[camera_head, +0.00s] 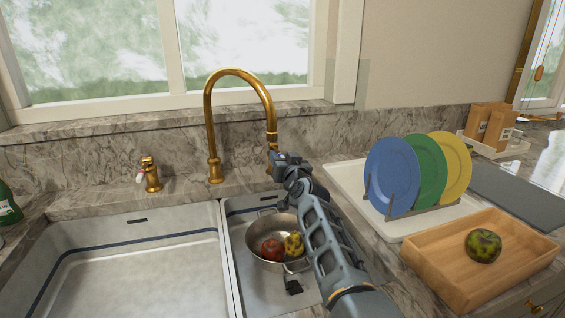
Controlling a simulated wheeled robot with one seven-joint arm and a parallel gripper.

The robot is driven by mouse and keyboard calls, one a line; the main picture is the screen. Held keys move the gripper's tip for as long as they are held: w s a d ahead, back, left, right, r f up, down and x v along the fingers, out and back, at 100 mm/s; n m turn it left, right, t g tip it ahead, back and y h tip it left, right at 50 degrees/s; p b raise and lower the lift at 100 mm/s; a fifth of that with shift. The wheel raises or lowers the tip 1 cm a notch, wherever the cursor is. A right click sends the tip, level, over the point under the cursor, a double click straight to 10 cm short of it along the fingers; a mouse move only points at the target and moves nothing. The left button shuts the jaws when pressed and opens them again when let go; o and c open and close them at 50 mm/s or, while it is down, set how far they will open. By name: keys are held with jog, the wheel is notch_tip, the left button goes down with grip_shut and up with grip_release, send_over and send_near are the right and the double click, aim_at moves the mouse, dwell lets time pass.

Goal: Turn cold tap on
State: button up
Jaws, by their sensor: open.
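The brass gooseneck faucet (211,140) stands upright behind the sink, its spout curving over to the right. A brass tap handle (152,176) with a white and red part stands left of it. My gripper (277,158) is right of the faucet, just below the spout's end in the picture. It is open, but its fingers are small and hard to make out. A bit of brass (269,168) shows at its left side. The cold tap is not clearly visible; my gripper and arm cover the counter there. I cannot tell whether the gripper touches it.
A double sink (120,222) lies in front; its right basin holds a pot (258,237) with a red and a yellow fruit. On the right are a rack with blue, green and yellow plates (390,175) and a wooden tray (430,262) with one fruit. A window is behind.

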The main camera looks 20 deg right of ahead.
grip_shut()
dwell(0.3)
dwell(0.3)
